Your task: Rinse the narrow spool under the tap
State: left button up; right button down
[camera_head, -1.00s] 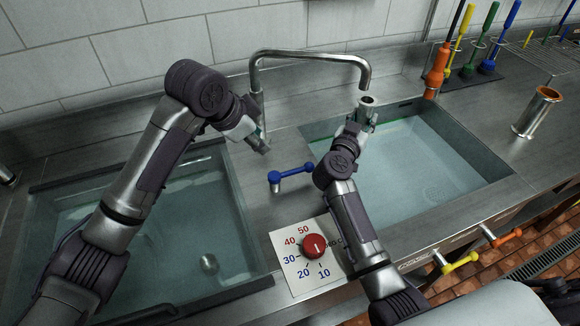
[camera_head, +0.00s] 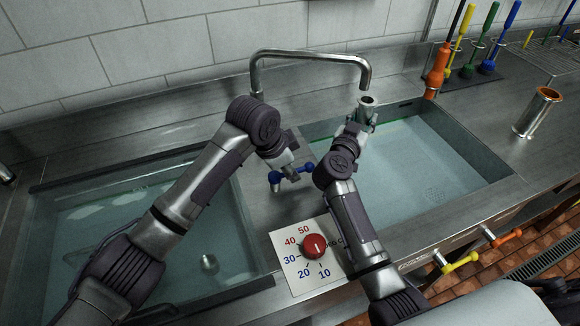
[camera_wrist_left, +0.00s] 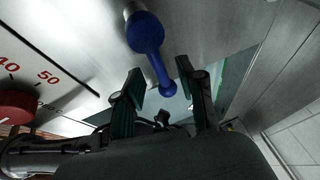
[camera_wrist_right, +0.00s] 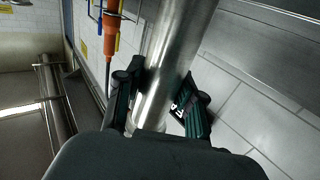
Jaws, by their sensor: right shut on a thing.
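The narrow spool (camera_head: 367,103), a bare steel tube, stands about upright with its open top just below the end of the tap (camera_head: 364,82). My right gripper (camera_head: 358,127) is shut on it; in the right wrist view the spool (camera_wrist_right: 165,65) runs between the fingers (camera_wrist_right: 160,95). No water stream shows at the spout. The tap's blue lever (camera_head: 307,167) is partly covered by my left gripper (camera_head: 293,171). In the left wrist view my left gripper (camera_wrist_left: 160,82) is open, with the blue lever's tip (camera_wrist_left: 168,89) between or just beyond its fingers; contact is unclear.
Water-filled basins lie left (camera_head: 100,235) and right (camera_head: 450,160). A red dial (camera_head: 314,246) sits on a numbered plate in front. A second, wider steel spool (camera_head: 535,115) with a copper-coloured rim stands right. Several brushes (camera_head: 470,50) stand behind. Yellow (camera_head: 460,262) and orange (camera_head: 505,237) valve handles are at the front.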

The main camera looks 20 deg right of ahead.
pick_arm(q)
jog(key=shift+d+f, duration=0.1)
jog(key=shift+f, duration=0.2)
grip_shut()
jog(key=shift+s+m+g, duration=0.25)
jog(key=shift+m+g, duration=0.1)
jog(key=shift+m, duration=0.55)
jog(key=shift+s+m+g, duration=0.25)
jog(key=shift+m+g, duration=0.1)
jog(key=shift+m, duration=0.55)
grip_release()
